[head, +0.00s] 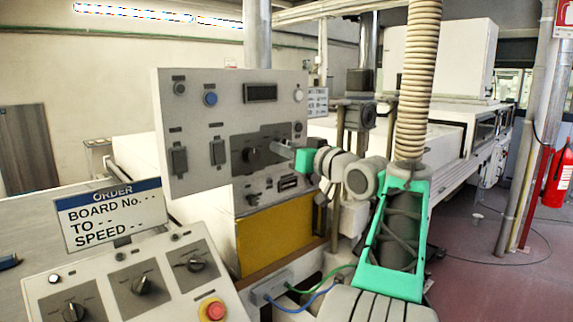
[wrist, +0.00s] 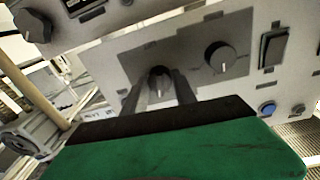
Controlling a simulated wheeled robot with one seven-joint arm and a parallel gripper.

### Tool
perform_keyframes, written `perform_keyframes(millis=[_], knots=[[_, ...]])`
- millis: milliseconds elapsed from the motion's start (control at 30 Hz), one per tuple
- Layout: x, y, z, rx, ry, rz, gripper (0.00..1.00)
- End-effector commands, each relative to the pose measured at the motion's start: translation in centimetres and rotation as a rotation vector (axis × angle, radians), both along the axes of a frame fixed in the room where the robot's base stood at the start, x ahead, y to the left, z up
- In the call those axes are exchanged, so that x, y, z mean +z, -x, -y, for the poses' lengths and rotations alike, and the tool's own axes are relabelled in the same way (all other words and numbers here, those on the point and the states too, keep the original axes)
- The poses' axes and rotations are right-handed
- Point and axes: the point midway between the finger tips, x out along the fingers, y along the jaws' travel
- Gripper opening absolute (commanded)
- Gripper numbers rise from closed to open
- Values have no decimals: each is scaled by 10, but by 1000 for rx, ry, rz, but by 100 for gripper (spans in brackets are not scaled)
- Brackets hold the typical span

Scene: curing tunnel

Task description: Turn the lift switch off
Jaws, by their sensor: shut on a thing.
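The upright grey control panel (head: 215,90) carries a dark plate with two rotary knobs. My gripper (head: 277,150) reaches in from the right at the plate's right part. In the wrist view, where the panel appears roughly upside down, my gripper (wrist: 160,90) has its two fingers on either side of a dark rotary knob (wrist: 159,76) and is shut on it. The other rotary knob (head: 250,155) is free, left of the gripper; it also shows in the wrist view (wrist: 221,56). The held knob is hidden by my gripper in the head view. The labels are too small to read.
A lower console (head: 140,265) with several knobs and a red stop button (head: 212,309) stands at front left. An order sign (head: 112,215) stands behind it. A ribbed hose (head: 418,80) hangs at right. A blue button (head: 210,98) sits upper left on the panel.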

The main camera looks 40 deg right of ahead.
Motion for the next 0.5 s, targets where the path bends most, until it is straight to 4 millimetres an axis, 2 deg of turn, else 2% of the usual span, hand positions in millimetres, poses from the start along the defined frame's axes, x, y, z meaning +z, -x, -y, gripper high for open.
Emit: perform_keyframes(millis=[33, 300, 500], knots=[[-6, 0, 0, 0, 37, 1, 0], [-3, 0, 1, 0, 199, 4, 0], [-2, 0, 1, 1, 257, 6, 0]])
